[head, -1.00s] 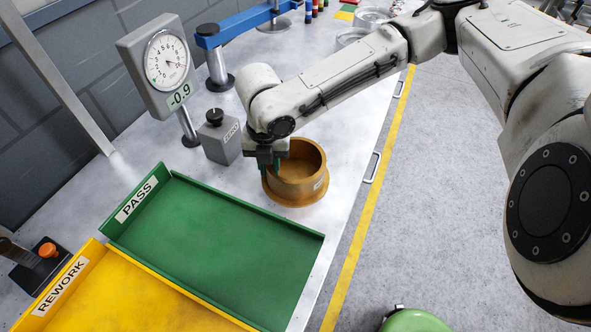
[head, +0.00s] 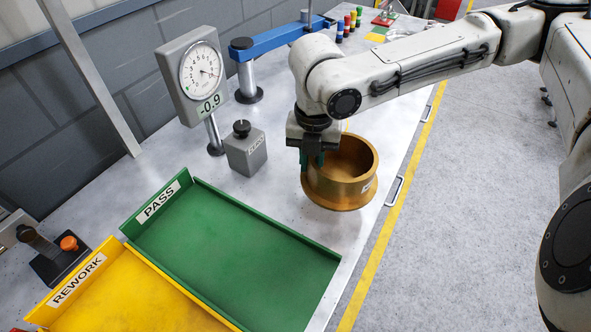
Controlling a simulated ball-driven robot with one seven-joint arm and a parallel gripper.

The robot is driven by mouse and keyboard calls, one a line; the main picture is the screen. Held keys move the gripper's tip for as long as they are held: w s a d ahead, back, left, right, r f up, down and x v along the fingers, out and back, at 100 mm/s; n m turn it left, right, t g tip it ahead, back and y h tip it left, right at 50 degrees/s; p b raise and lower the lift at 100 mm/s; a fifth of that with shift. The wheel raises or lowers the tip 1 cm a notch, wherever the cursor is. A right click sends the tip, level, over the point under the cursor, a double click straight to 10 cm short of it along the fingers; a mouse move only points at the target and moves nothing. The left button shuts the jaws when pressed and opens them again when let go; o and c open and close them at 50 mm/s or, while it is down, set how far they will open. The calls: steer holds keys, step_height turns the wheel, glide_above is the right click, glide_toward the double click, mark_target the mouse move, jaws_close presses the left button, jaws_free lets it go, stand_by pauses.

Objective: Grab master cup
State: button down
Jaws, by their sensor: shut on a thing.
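The master cup is a brass-coloured, open-topped round cup (head: 345,190) with a small white label on its right side. It is in the middle of the head view, behind the green tray. My gripper (head: 312,160) points down at the cup's left side, its teal-tipped fingers shut on the cup wall. The cup looks larger and appears held a little above the bench. The inner finger and the far side of the grip are partly hidden.
The green PASS tray (head: 335,262) and yellow REWORK tray (head: 110,248) lie empty in front. A dial gauge (head: 200,72) reading -0.9 and a grey block (head: 246,152) stand left of the cup. A blue-armed stand (head: 275,40) is behind. The bench's right edge has handles (head: 395,190).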

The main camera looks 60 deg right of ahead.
steer(key=s+r+p, duration=0.1)
steer(key=s, duration=0.1)
steer(key=s+d+r+p, duration=0.1)
steer(key=s+r, duration=0.1)
steer(key=s+r+p, duration=0.1)
steer(key=s, duration=0.1)
steer(key=shift+s+d+r, duration=0.2)
steer(key=shift+s+d, duration=0.05)
steer(key=shift+s, duration=0.15)
steer(key=p, duration=0.1)
steer(key=s+p, duration=0.1)
steer(key=p, duration=0.1)
steer(key=shift+s+d+r+p, duration=0.25)
steer(key=shift+s+p, duration=0.05)
steer(key=shift+p, duration=0.1)
steer(key=shift+s+p, duration=0.3)
steer(key=shift+p, duration=0.35)
